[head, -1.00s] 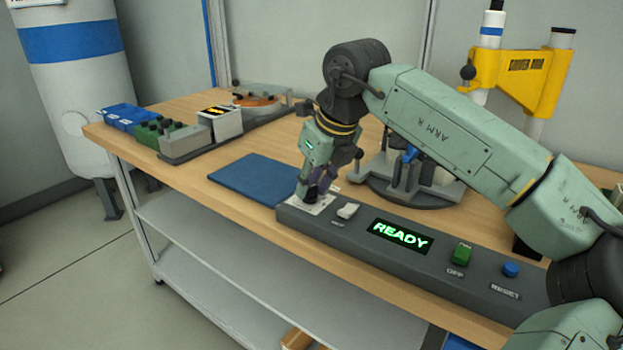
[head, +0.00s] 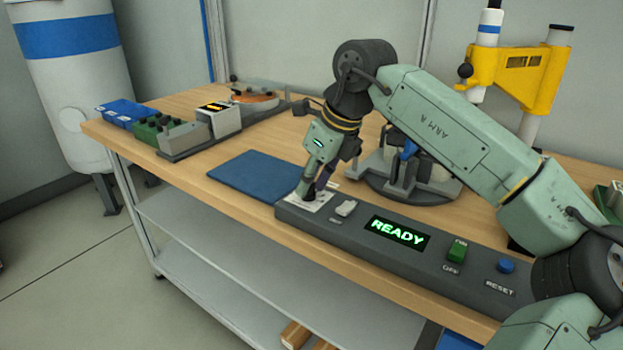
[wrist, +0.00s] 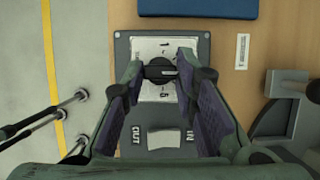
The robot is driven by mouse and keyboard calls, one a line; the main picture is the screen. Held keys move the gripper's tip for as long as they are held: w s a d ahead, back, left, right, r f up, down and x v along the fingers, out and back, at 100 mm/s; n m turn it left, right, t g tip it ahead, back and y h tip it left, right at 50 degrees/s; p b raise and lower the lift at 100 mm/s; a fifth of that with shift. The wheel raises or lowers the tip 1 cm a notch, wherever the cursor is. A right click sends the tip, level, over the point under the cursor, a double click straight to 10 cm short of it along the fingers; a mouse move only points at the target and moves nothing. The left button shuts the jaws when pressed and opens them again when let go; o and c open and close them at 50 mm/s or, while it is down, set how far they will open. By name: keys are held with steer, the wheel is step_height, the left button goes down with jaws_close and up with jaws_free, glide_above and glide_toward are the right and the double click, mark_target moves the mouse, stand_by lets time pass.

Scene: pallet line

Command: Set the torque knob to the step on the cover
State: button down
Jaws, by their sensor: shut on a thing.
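The torque knob (wrist: 160,69) is black and round with a pale pointer line, on a white dial plate (wrist: 161,45) with step numbers. In the wrist view the line points to the right; the numbers 1 and 5 can be made out. My gripper (head: 312,190) reaches down to the left end of the grey control panel (head: 410,262). Its two fingers (wrist: 161,78) are shut on the knob from both sides. In the head view the fingers hide the knob. I cannot pick out the cover or a step marked on it.
A white rocker switch (head: 346,208) sits right beside the dial, labelled OUT and IN in the wrist view. The panel display (head: 398,233) reads READY. A green switch (head: 457,251) and blue reset button (head: 506,266) lie further right. A blue mat (head: 257,177) lies behind left.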

steer(key=c, duration=1.3)
jaws_free()
steer(key=shift+r, duration=0.1)
steer(key=v, duration=1.2)
steer(key=shift+a, duration=0.1)
